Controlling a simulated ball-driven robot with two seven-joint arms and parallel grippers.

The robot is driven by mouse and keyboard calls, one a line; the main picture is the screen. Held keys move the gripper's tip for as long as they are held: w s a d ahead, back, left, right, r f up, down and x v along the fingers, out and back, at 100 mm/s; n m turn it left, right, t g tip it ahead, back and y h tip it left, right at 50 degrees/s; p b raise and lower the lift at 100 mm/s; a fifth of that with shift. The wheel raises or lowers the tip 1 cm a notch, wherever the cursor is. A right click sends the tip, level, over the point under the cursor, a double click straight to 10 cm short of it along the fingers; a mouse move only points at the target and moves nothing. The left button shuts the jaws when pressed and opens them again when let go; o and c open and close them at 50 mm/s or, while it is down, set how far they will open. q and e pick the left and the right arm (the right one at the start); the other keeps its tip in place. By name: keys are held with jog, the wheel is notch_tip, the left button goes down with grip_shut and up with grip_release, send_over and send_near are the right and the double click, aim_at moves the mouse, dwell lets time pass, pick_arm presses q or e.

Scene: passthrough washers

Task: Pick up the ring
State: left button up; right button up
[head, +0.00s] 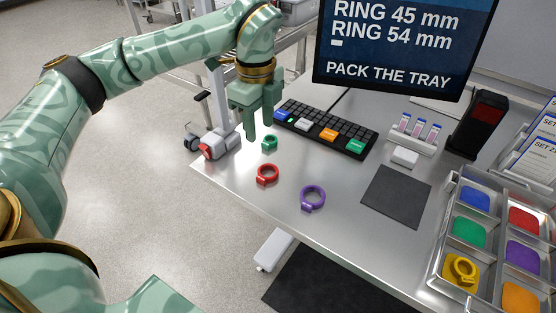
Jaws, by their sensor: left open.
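My left gripper (259,131) is open and points down over the table's left part. A small green ring (269,142) lies on the table just below and right of its fingertips; I cannot tell whether they touch. A red ring (267,174) lies nearer to me, and a larger purple ring (312,198) lies to its right. A yellow ring (463,270) sits in the yellow compartment of the tray (437,262) at the right. My right gripper is not in view.
A black keyboard (345,141) lies behind the rings, under a screen (390,45). A dark mat (395,196), a small vial rack (411,135) and a black box (478,124) are to the right. A red-and-grey device (213,146) stands at the left edge.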

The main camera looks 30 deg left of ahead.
pick_arm(q)
jog(key=b, duration=0.3)
send_over(262, 177)
jog(key=f, duration=1)
jog(key=shift+w+d+f, duration=0.1)
jog(key=shift+w+f, duration=0.1)
jog(key=shift+w, duration=0.05)
jog(key=shift+s+f, duration=0.1)
jog(key=shift+f, duration=0.35)
notch_tip(262, 177, down, 5)
jog(key=shift+s+b, duration=0.15)
jog(key=shift+b, duration=0.45)
jog(key=shift+r, duration=0.1)
jog(key=shift+c, duration=0.6)
grip_shut()
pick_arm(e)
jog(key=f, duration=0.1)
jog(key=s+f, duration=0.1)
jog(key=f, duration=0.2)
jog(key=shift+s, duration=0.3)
